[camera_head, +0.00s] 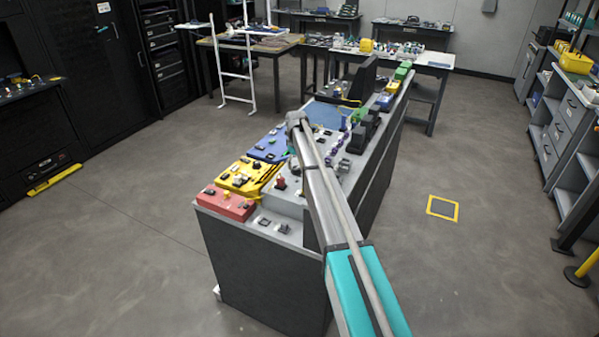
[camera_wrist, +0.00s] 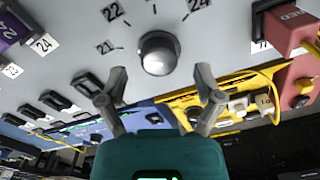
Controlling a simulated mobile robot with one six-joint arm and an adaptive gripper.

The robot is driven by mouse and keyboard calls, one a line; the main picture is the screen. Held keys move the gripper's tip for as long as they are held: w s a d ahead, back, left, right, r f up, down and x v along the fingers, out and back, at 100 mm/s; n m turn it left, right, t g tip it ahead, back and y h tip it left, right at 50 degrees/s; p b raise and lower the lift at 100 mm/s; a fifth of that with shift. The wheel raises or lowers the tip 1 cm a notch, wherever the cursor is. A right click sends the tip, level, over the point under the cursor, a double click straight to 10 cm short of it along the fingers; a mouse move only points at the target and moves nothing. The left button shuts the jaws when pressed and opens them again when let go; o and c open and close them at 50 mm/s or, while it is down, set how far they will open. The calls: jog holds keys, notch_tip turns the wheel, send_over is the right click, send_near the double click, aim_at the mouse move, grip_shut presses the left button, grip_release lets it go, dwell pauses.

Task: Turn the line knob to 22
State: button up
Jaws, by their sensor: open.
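The line knob (camera_wrist: 158,53) is a round, silver-grey knob on a light grey panel in the wrist view. The printed labels 21 (camera_wrist: 104,47), 22 (camera_wrist: 113,11) and 24 (camera_wrist: 197,5) stand around it; the top of the dial is cut off. I cannot tell which number the knob points to. My gripper (camera_wrist: 160,72) is open, its two fingers spread to the left and right of the knob and slightly below it in the picture. No contact with the knob shows. In the head view my arm reaches over the console, and the knob cannot be made out.
The console (camera_head: 270,225) carries a red block (camera_head: 225,204), a yellow block (camera_head: 245,178) and a blue block (camera_head: 268,150). In the wrist view, black switches (camera_wrist: 88,84) and a reddish block (camera_wrist: 287,28) flank the knob. Open floor surrounds the console.

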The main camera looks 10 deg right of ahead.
jog(key=shift+f+b, duration=0.65)
jog(key=shift+f, duration=0.3)
jog(key=shift+c, duration=0.3)
